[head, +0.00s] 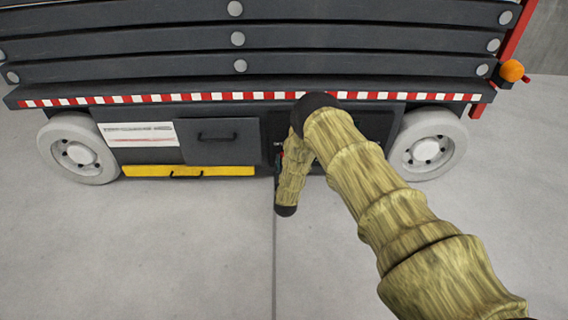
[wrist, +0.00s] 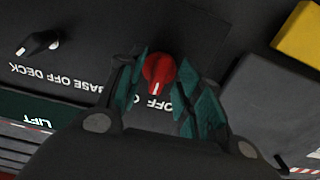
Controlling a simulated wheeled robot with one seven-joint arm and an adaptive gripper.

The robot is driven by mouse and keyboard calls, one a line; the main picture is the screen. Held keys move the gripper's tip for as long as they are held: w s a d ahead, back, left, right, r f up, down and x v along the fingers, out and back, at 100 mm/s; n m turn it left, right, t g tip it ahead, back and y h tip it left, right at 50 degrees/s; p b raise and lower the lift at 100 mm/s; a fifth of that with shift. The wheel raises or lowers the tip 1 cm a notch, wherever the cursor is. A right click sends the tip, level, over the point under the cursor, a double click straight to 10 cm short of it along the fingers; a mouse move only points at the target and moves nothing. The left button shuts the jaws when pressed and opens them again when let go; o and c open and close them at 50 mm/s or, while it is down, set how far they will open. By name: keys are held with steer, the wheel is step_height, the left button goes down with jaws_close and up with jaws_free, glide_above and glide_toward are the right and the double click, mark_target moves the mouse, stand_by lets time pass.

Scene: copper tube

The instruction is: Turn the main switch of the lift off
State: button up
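The main switch is a red round knob (wrist: 158,70) on the lift's dark panel. It has a white mark on its lower side in the wrist view, pointing towards the upside-down word OFF printed just below. My gripper (wrist: 164,66) has its green fingers apart, one on each side of the knob. The left finger is very close to the knob; contact cannot be made out. A small gap shows on the right. In the head view the lift (head: 215,92) stands ahead, and my arm hides much of its control panel (head: 373,126).
A black switch (wrist: 38,43) marked BASE OFF DECK sits to the left of the knob. A yellow block (wrist: 300,35) and dark box edges lie to the right. The lift's wheels (head: 78,148) rest on grey floor, which is clear in front.

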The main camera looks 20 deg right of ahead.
steer(key=v, duration=1.2)
steer(key=shift+s, duration=0.1)
stand_by(0.4)
steer(key=s+f+n+g+y, duration=0.15)
steer(key=s+f+g, duration=0.35)
steer(key=s, duration=0.6)
steer(key=s+f+n+g+y, duration=0.15)
steer(key=s+f+g, duration=0.25)
steer(key=s, duration=0.8)
steer(key=s+r+g+y, duration=0.15)
steer(key=s+g, duration=0.25)
steer(key=s, duration=1)
steer(key=s+r+g+y, duration=0.1)
steer(key=s+r+g, duration=0.3)
steer(key=s, duration=1)
step_height(320, 180, up, 37)
steer(key=p, duration=3.8)
steer(key=shift+a, duration=0.5)
